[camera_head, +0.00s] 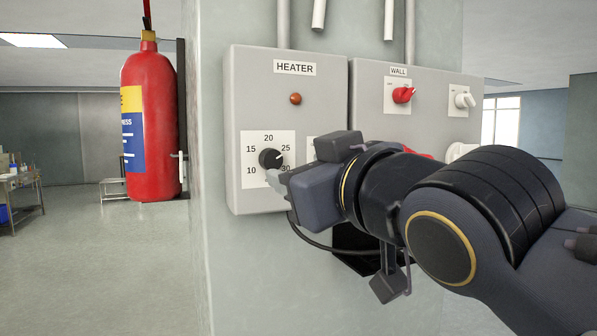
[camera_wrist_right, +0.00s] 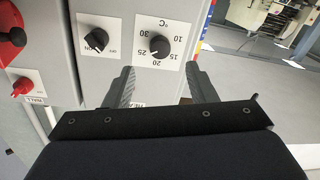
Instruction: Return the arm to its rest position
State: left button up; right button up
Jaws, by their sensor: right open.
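My right arm reaches in from the right in the head view. Its gripper (camera_head: 277,180) is in front of the heater box, just below the black temperature dial (camera_head: 270,158). The dial's pointer is toward 25. In the right wrist view my right gripper (camera_wrist_right: 163,87) is open, with nothing between its two fingers. The dial (camera_wrist_right: 160,46) shows beyond the fingertips there, apart from them in the picture. My left gripper is not in view.
The heater box (camera_head: 248,110) and the wall box (camera_head: 435,115) with red and white switches (camera_head: 403,95) are on a pillar close to my arm. A fire extinguisher (camera_head: 152,105) hangs at left. A second black knob (camera_wrist_right: 95,40) sits near the dial. Open floor (camera_head: 130,270) lies left.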

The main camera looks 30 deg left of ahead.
dwell(0.3)
jog(key=w+d+f+m+h+p, duration=0.1)
jog(key=w+d+f+m+h, duration=0.15)
jog(key=d+f, duration=0.5)
jog(key=w+d+f+m+h+p, duration=0.1)
jog(key=d+f+m+h+p, duration=0.2)
jog(key=d, duration=0.7)
jog(key=w+d+f+m+h, duration=0.2)
jog(key=d+f, duration=0.4)
jog(key=d, duration=0.3)
jog(key=s+d+f+m+g+h+p, duration=0.1)
jog(key=s+d+f+m, duration=0.1)
jog(key=s+d+f, duration=0.3)
jog(key=s+d+f+m+g+h+p, duration=0.1)
jog(key=s+d+f+m+g+h, duration=0.15)
jog(key=d+f, duration=0.45)
jog(key=s+f+m+g+p, duration=0.1)
jog(key=s+f+m, duration=0.2)
jog(key=s+f, duration=0.7)
jog(key=shift+s+f+g, duration=0.25)
jog(key=shift+f+g, duration=0.05)
jog(key=shift+g, duration=0.05)
jog(key=shift+c, duration=0.4)
